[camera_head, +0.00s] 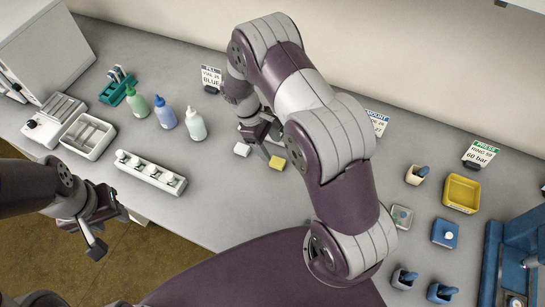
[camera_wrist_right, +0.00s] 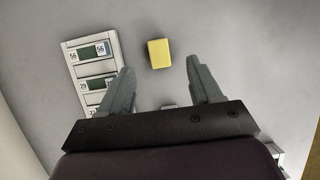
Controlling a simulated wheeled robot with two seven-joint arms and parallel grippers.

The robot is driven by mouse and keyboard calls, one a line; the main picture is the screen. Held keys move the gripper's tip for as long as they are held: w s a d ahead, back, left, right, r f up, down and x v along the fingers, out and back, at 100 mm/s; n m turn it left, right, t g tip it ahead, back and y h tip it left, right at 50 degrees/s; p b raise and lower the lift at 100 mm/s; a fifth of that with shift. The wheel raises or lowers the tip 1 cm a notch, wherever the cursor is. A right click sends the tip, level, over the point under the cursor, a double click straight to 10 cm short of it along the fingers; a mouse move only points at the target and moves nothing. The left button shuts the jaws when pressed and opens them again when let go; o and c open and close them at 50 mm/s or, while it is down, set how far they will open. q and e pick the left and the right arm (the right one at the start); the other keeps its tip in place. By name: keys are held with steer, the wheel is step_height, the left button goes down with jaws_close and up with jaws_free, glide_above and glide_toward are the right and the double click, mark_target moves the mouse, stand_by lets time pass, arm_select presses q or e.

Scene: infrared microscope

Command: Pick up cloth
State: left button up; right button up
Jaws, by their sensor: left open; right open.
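A small yellow folded-looking piece (camera_head: 277,162) lies on the grey bench, with a small white piece (camera_head: 242,149) to its left. I cannot tell for sure which one is the cloth. My right gripper (camera_head: 266,145) is open and empty above the bench, close to both pieces. In the right wrist view the yellow piece (camera_wrist_right: 159,53) lies just beyond and between the open fingertips (camera_wrist_right: 160,66), apart from them. A sliver of something pale shows between the fingers near the palm. My left gripper (camera_head: 103,228) is open and empty beyond the bench's front edge.
A white slotted rack (camera_head: 150,173) stands left of the pieces. Green, blue and pale bottles (camera_head: 166,115) stand behind it. A yellow tray (camera_head: 461,193) and blue-handled tools in holders are at the right. My right arm hides the bench's middle.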

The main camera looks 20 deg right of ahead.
mark_target(277, 161)
steer(key=p+x, duration=0.2)
steer(key=x, duration=0.1)
steer(key=p+x, duration=0.1)
steer(key=shift+w+a+f, duration=0.2)
steer(key=shift+w+f, duration=0.1)
steer(key=shift+f, duration=0.2)
steer(key=shift+x, duration=1.25)
steer(key=shift+s+d, duration=0.15)
steer(key=shift+d, duration=0.1)
steer(key=shift+a, duration=0.15)
steer(key=c, duration=1.1)
arm_select(q)
steer(key=r, duration=0.2)
steer(key=w+r, duration=0.1)
steer(key=shift+a+r, duration=0.2)
steer(key=shift+a, duration=0.05)
